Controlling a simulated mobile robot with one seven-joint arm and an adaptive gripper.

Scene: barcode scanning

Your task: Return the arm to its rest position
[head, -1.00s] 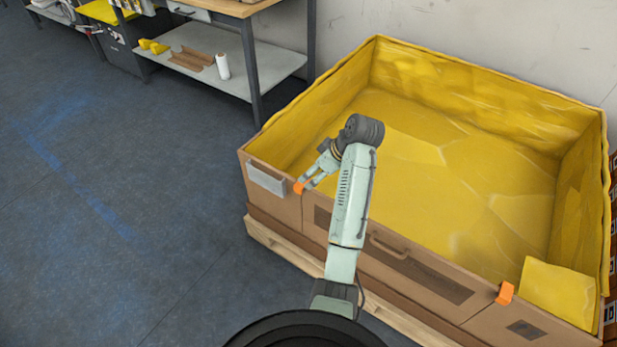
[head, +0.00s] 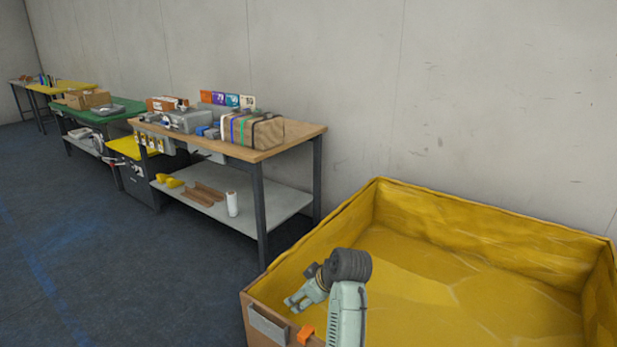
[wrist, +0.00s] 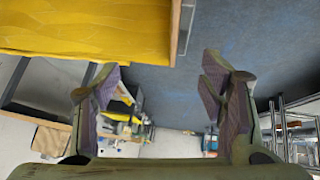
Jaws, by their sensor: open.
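My gripper (head: 297,302) shows in the head view over the near left corner of the large yellow-lined crate (head: 437,209). In the wrist view my gripper (wrist: 165,95) has its two fingers spread wide apart with nothing between them. My arm (head: 346,312) rises from the bottom of the head view, with its dark joint at the top bent toward the left. The crate's yellow lining also shows at the upper left of the wrist view (wrist: 80,25).
A wooden-topped workbench (head: 290,136) holds boxes and a strapped brown parcel (head: 252,131). Its lower shelf (head: 268,206) carries a white roll (head: 232,204). A green-topped table (head: 121,112) stands farther left. The dark floor (head: 100,250) at left is clear.

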